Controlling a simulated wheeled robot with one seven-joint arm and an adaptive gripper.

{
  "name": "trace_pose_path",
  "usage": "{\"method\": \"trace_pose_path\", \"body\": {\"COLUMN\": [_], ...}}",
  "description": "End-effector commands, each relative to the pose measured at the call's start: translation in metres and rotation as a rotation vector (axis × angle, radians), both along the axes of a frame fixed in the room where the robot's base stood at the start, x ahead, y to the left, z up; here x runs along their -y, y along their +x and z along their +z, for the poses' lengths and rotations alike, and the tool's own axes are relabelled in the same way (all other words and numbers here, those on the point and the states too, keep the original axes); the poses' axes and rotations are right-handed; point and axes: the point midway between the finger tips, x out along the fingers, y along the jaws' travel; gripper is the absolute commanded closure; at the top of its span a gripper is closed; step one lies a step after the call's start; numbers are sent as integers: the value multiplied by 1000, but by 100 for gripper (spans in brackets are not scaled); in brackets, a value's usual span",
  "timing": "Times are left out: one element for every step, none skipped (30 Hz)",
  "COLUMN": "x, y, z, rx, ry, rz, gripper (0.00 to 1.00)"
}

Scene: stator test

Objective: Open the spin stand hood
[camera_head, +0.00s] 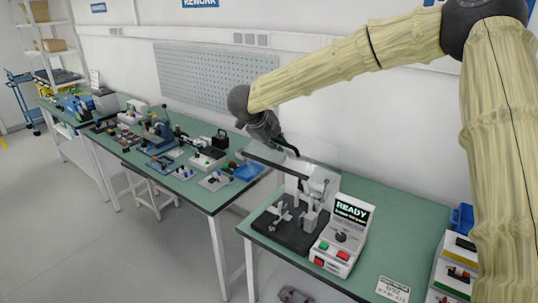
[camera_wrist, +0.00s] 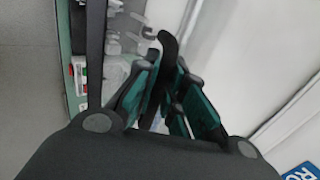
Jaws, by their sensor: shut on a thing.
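The spin stand (camera_head: 283,236) stands on the green bench, with a black base plate and grey fixtures. Its clear hood (camera_head: 322,180) is above the fixtures, with a dark bar (camera_head: 262,161) along its raised-looking edge; its exact angle is hard to tell. My gripper (camera_head: 288,148) is above the hood, at its upper side. In the wrist view my gripper (camera_wrist: 172,95) has its teal-padded fingers closed around a curved black handle (camera_wrist: 168,48). The handle's lower part is hidden between the fingers.
A control box (camera_head: 343,236) reading READY, with red and green buttons, stands right of the stand. A blue tray (camera_head: 249,171) and several tools are on the left bench (camera_head: 208,200). A pegboard wall (camera_head: 210,75) is behind. Stacked drawers (camera_head: 452,268) stand at right.

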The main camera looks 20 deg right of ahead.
Motion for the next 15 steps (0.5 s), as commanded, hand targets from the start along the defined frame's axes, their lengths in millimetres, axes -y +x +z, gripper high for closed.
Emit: {"method": "trace_pose_path", "body": {"x": [6,9,13,16,19,23,25,27,30,32,33,35,36,37,38], "y": [4,6,9,11,13,15,17,18,20,21,23,24,25,26,27], "z": [14,18,24,27,31,34,37,39,42,44,45,47,48,49,50], "rx": [1,1,1,1,1,1,1,0,0,-1,-1,-1,-1,0,0], "ry": [0,0,0,0,-1,-1,-1,0,0,-1,-1,-1,-1,0,0], "rz": [1,1,1,1,1,1,1,1,2,3,3,3,3,4,4], "gripper": [100,100,100,100,100,100,100,100,100,100,100,100,100,100,100]}}
